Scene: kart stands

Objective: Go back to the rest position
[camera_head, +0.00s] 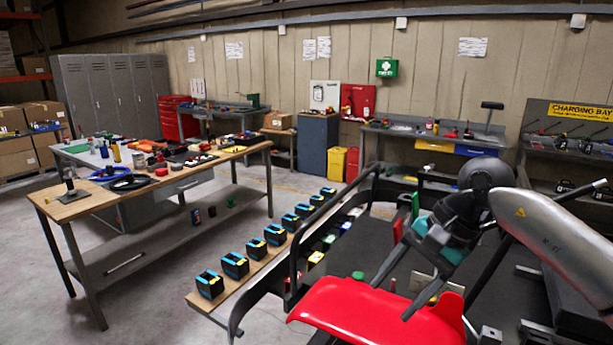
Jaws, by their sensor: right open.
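My right gripper (391,300) comes in from the right on my grey arm. Its two fingers are spread and point down and left, with nothing seen between them. In the picture the fingertips overlap a glossy red panel (350,312) at the bottom; I cannot tell whether they touch it. My left gripper is not in view.
A row of black-and-blue open boxes (236,265) stands on a wooden board (205,301), left of a black tubular frame (294,258). A cluttered workbench (85,207) stands at left. Concrete floor (165,310) is clear at lower left.

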